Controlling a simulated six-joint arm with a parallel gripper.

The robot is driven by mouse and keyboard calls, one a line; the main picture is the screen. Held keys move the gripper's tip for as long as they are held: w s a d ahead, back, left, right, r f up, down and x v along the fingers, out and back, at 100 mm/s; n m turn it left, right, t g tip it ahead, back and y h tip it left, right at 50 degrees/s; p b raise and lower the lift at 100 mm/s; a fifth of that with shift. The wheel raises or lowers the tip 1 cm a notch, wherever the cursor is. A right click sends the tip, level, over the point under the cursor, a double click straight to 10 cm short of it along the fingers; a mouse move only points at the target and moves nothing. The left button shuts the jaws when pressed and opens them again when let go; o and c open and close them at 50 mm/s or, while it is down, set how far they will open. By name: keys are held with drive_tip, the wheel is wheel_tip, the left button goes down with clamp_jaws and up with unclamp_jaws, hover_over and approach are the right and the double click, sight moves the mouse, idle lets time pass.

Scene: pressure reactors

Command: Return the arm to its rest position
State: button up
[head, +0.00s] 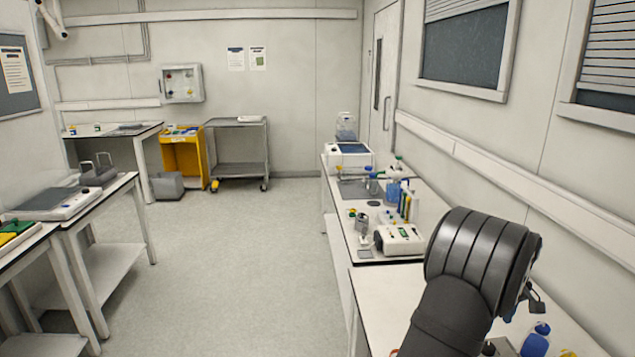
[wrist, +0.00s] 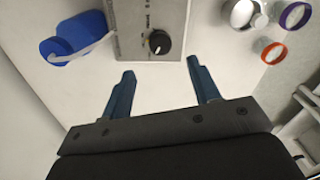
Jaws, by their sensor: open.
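My gripper (wrist: 161,82) shows in the wrist view with its two blue fingers spread apart and nothing between them. It is over a white bench top, with a grey box with a black knob (wrist: 158,40) just beyond the fingertips. I cannot tell how high the fingers are above the bench. In the head view my dark arm stands at the lower right over the near bench, and the arm hides the gripper's fingers.
Metal, purple-ringed and red-ringed round parts (wrist: 273,52) lie to the right. A bench with instruments (head: 399,240) runs along the right wall. The floor (head: 230,260) in the middle is clear.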

wheel_tip(320, 180, down, 9)
drive_tip(key=shift+r, duration=0.1)
idle(0.5)
